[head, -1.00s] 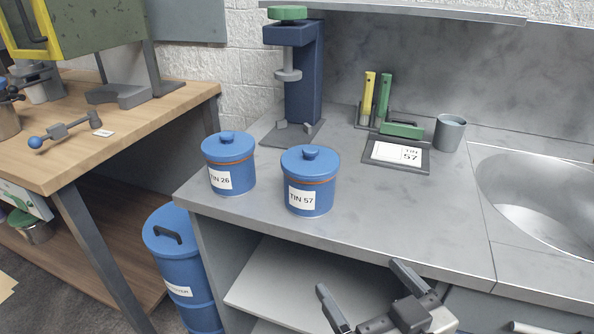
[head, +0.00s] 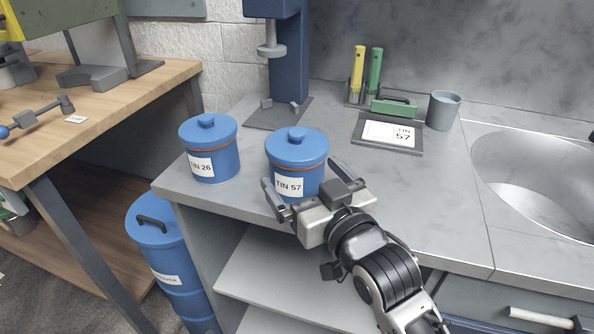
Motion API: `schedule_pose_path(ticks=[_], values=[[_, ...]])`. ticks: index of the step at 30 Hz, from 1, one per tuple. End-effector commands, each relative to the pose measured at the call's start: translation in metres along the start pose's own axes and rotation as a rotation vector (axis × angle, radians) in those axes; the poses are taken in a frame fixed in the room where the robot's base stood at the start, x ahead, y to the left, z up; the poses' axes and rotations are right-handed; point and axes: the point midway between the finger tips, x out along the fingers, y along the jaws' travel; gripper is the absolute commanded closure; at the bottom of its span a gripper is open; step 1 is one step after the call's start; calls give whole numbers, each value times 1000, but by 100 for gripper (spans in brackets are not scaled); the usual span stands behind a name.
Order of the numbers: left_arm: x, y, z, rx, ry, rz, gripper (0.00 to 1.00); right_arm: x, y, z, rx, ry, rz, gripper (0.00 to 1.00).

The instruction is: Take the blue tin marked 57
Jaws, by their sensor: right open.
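The blue tin marked 57 (head: 297,163) stands upright on the grey counter, with a knobbed lid, an orange band and a white label. A similar blue tin marked 26 (head: 209,148) stands to its left. My right gripper (head: 305,177) is open at the front of tin 57, one finger at its lower left and the other at its right. I cannot tell whether the fingers touch it. The gripper hides part of the tin's lower right side. My left gripper is not in view.
A dark tray with a card reading TIN 57 (head: 388,134) lies behind to the right, near a grey cup (head: 443,110) and a sink (head: 530,175). A dark blue press (head: 289,60) stands behind the tins. A blue drum (head: 165,255) stands below left.

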Motion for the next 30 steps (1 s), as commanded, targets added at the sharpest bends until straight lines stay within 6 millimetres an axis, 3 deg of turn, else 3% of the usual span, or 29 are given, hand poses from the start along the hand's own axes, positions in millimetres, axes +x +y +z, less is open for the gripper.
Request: schedule_pose_path(ticks=[6,15,20,21,30], values=[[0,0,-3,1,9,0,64,31,1,2,0,1,0,0],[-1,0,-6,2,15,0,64,36,1,2,0,0,1,0],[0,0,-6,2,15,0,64,36,1,2,0,0,1,44],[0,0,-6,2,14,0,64,36,1,2,0,0,1,50],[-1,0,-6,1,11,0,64,36,1,-1,0,5,0,50]])
